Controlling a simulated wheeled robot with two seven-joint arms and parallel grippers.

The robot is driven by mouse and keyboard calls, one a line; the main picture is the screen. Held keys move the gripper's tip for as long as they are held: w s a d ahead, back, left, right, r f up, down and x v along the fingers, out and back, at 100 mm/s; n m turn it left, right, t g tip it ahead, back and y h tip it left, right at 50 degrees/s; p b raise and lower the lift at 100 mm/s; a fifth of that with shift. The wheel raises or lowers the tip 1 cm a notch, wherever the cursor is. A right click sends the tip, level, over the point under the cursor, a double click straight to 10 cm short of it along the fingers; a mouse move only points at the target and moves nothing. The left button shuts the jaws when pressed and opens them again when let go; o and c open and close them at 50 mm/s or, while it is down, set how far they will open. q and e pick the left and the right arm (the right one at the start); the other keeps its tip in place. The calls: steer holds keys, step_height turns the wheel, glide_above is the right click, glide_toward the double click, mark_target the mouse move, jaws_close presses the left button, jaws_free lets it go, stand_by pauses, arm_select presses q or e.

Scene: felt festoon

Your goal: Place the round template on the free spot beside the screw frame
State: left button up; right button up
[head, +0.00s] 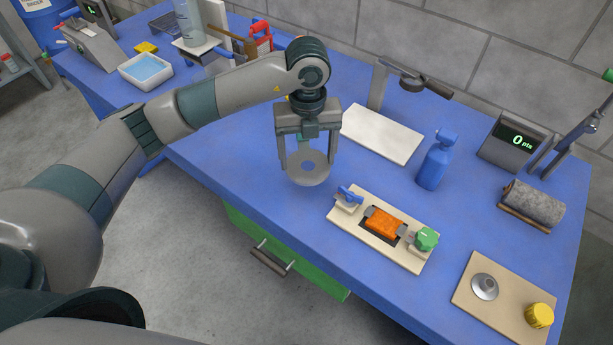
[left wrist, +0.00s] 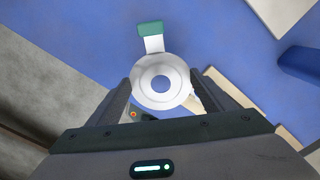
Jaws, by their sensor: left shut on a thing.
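The round template (head: 308,180) is a pale grey disc with a hole through its middle. My left gripper (head: 308,161) is shut on it and holds it above the blue table near the front edge. In the left wrist view the template (left wrist: 143,88) lies between the fingers, with a tab with a green end (left wrist: 150,29) beyond it. The screw frame (head: 343,222) is a beige board with an orange block (head: 384,223), a blue clamp (head: 349,195) and a green knob (head: 427,238). It lies right of and nearer than the template. My right gripper is not in view.
A white board (head: 382,135) lies behind the screw frame, with a blue bottle (head: 437,160) to its right. A beige board (head: 505,307) with a metal cone and yellow knob is at the front right. Bare blue table (head: 240,170) shows left of the template.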

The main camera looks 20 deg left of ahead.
arm_select(q)
step_height(320, 180, down, 4)
steer(key=shift+r+p, duration=0.15)
steer(key=shift+p, duration=0.4)
steer(key=shift+f, duration=0.35)
steer(key=shift+f+p, duration=0.7)
steer(key=shift+f, duration=1.15)
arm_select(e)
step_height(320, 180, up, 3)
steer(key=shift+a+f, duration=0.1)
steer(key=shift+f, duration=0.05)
arm_select(q)
steer(key=shift+f, duration=0.15)
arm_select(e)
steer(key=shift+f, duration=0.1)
arm_select(q)
steer(key=o, duration=1.1)
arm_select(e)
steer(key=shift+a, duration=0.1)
